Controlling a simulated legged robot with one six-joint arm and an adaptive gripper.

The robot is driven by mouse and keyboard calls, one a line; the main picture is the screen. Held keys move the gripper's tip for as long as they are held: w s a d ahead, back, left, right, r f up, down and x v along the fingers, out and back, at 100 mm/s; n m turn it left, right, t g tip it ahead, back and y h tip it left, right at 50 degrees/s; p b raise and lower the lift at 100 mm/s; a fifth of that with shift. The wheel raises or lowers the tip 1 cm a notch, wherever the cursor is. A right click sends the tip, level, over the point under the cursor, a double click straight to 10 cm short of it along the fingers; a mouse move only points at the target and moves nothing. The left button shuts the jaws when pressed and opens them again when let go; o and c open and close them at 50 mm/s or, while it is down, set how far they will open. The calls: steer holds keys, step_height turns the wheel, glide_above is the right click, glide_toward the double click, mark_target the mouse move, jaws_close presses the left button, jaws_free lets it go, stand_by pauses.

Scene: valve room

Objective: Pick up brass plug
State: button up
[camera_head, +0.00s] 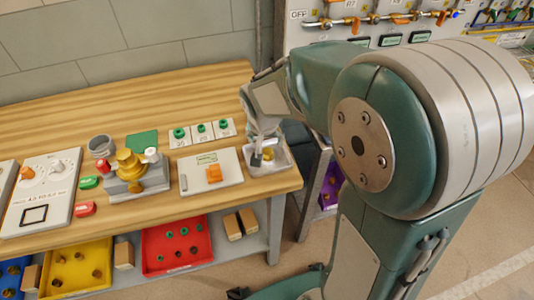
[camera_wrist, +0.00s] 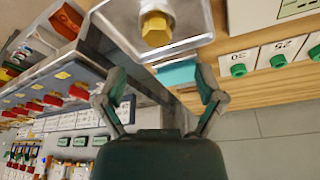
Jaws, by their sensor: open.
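The brass plug (camera_wrist: 156,29) has a hexagonal gold head and a whitish part beside it. In the head view the tray (camera_head: 287,163) stands at the table's right end, with the plug (camera_head: 268,155) partly hidden by my gripper. My gripper (camera_wrist: 158,84) is open, its two fingers spread apart with nothing between them. In the head view my gripper (camera_head: 263,150) is over the tray. The plug is beyond the fingertips in the wrist view, not between them.
A white panel with an orange part (camera_head: 214,173) lies left of the tray. Tiles with green knobs (camera_head: 202,131) stand behind it. A brass valve on a grey block (camera_head: 136,170) is farther left. The table's back left is clear. A valve wall panel (camera_head: 385,20) is behind.

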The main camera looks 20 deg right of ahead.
mark_target(267, 151)
steer(key=x, duration=0.6)
steer(key=shift+s+f, duration=0.2)
steer(key=shift+f, duration=0.1)
jaws_close()
